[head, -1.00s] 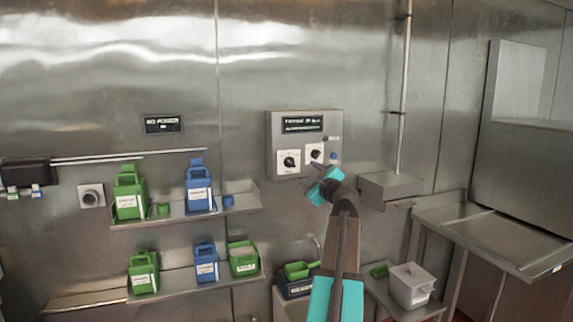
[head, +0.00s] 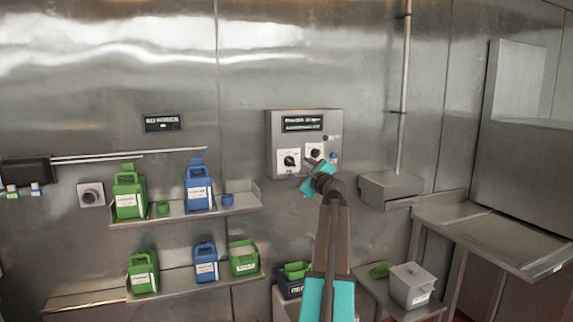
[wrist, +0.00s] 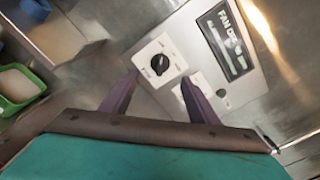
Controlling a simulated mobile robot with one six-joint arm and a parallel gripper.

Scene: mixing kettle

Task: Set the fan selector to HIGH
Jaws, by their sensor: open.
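The grey control box (head: 271,140) is on the steel wall. It has a dark display (head: 302,124) above two dials on white plates, the left dial (head: 290,160) and the right dial (head: 315,153). I cannot read which is the fan selector. The display (wrist: 226,40) in the wrist view seems to begin with "FAN". My gripper (head: 312,167) is open just below and in front of the dials. In the wrist view its two fingers (wrist: 160,79) frame the left dial's black knob (wrist: 160,64), apart from it. The right dial's plate is partly hidden behind a finger.
Left of the box, shelves (head: 235,205) hold several green and blue jugs. A metal wall box (head: 390,188) is close on the right, below a vertical pipe (head: 403,90). A white lidded container (head: 410,287) stands low at the right.

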